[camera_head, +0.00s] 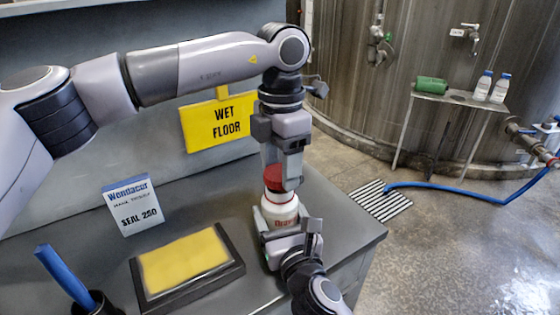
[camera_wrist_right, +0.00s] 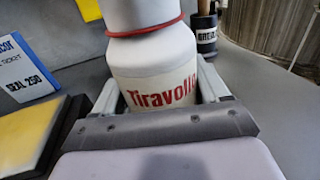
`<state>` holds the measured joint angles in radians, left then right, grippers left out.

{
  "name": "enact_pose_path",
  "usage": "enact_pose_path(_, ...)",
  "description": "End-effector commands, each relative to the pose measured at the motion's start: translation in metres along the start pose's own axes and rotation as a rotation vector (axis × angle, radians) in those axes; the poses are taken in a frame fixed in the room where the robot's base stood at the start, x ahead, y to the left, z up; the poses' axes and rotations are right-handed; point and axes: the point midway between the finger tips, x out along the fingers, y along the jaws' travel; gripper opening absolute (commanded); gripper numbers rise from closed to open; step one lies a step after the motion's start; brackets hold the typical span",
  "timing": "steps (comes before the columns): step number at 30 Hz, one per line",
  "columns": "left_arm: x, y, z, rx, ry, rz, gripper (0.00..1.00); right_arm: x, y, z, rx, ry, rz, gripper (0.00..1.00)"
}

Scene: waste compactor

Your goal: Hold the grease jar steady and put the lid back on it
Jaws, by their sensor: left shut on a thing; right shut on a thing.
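The white grease jar (camera_head: 280,212) with red lettering stands upright near the table's right edge. My right gripper (camera_head: 288,238) is shut around its lower body. The jar (camera_wrist_right: 152,86) fills the middle of the right wrist view between the two fingers. My left gripper (camera_head: 283,172) comes down from above and is shut on the red lid (camera_head: 273,179), directly over the jar's mouth. In the right wrist view a red band (camera_wrist_right: 146,29) lies at the jar's neck, with a white part above it. Whether the lid is fully seated, I cannot tell.
A black tray with a yellow pad (camera_head: 187,262) lies left of the jar. A SEAL 250 card (camera_head: 134,208) and a black cup with a blue handle (camera_head: 65,277) are further left. A dark labelled pot (camera_wrist_right: 206,36) stands behind the jar.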

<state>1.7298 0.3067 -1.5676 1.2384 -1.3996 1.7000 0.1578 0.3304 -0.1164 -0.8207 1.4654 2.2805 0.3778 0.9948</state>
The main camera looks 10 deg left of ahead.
Motion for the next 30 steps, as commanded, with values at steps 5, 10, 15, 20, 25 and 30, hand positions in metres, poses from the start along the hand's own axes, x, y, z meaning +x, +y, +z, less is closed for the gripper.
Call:
enact_pose_path(5,0.011,0.000,0.000,0.000,0.002,0.002,0.14,0.000,0.000,-0.001,0.000,0.001,0.000,0.19)
enact_pose_path(10,0.013,0.001,0.000,0.000,0.000,0.003,0.14,0.000,0.000,-0.001,0.000,0.001,0.000,0.19)
enact_pose_path(15,0.013,0.001,0.000,0.000,0.001,0.003,0.14,0.000,0.000,-0.001,0.000,0.001,0.000,0.19)
enact_pose_path(20,0.013,0.001,0.000,0.001,0.000,0.003,0.14,0.000,0.000,-0.001,0.000,0.001,0.000,0.19)
enact_pose_path(25,0.015,0.001,0.000,0.001,0.001,0.003,0.14,0.000,0.000,-0.001,0.000,0.001,0.000,0.19)
enact_pose_path(30,0.018,0.001,0.000,0.001,0.001,0.003,0.13,0.000,0.000,-0.001,0.000,0.001,0.000,0.19)
